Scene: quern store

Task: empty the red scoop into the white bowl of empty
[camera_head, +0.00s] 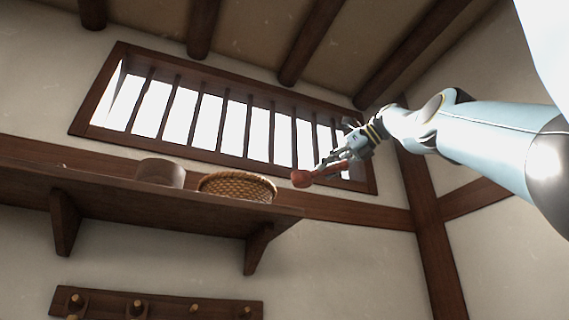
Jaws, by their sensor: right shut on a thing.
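The red scoop (302,178) is at the centre right, in front of the wall and the barred window. My right gripper (340,165) is shut on the scoop at its handle end, with the scoop's rounded end pointing left. I cannot see what the scoop holds from this low angle. The white bowl does not show in this view. My left gripper is not in view.
A wooden wall shelf (160,208) on brackets holds a wicker basket (238,187) and a round brown container (160,172). Below is a peg rail (165,306). The barred window (215,120) is above the shelf.

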